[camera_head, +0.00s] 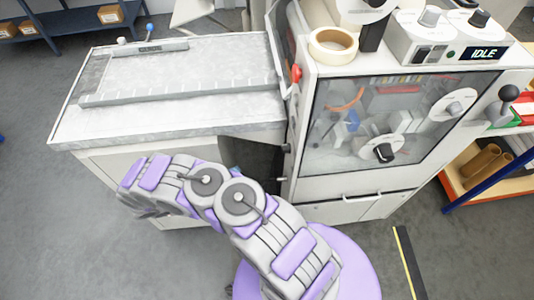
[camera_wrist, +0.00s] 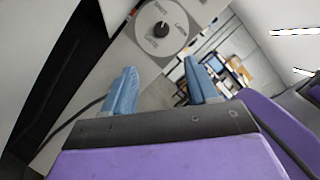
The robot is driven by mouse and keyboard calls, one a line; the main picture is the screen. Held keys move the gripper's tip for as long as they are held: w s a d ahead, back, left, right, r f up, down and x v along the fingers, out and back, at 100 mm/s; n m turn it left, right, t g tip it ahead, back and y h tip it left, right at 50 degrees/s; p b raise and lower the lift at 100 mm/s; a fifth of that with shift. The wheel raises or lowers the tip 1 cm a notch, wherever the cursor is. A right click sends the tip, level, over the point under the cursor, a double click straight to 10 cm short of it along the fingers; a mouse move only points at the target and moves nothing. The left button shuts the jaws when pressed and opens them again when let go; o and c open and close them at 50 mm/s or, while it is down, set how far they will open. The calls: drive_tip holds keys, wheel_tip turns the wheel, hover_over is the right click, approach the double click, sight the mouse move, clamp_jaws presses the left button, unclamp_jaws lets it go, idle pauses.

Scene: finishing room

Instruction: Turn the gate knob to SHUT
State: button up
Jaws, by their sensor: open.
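The knob (camera_wrist: 161,29) is small and black, at the centre of a round pale dial (camera_wrist: 148,45) on a light panel in the wrist view. The dial has printed words, too blurred and turned to read surely; I cannot tell which setting the knob points to. My gripper (camera_wrist: 160,75) is open and empty, its two blue fingers pointing up the picture. The knob shows beyond the fingertips, between their lines, and nothing touches it. In the head view my arm reaches left in front of the bench, and the fingers are hidden. I cannot make out this dial surely there.
A grey-topped bench (camera_head: 220,118) with a raised fence stands ahead. Right of it is a white cabinet (camera_head: 300,170) with a window, a black knob (camera_head: 386,152) and a display reading IDLE (camera_head: 486,53). A tape roll (camera_head: 333,44) lies on top. Floor at left is clear.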

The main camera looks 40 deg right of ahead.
drive_tip(key=b, duration=0.2)
approach(286, 149)
drive_tip(key=d, duration=0.7)
drive_tip(key=shift+s+d, duration=0.3)
drive_tip(key=shift+s, duration=0.2)
drive_tip(key=shift+r, duration=0.15)
drive_tip(key=c, duration=1)
drive_tip(key=shift+c, duration=0.3)
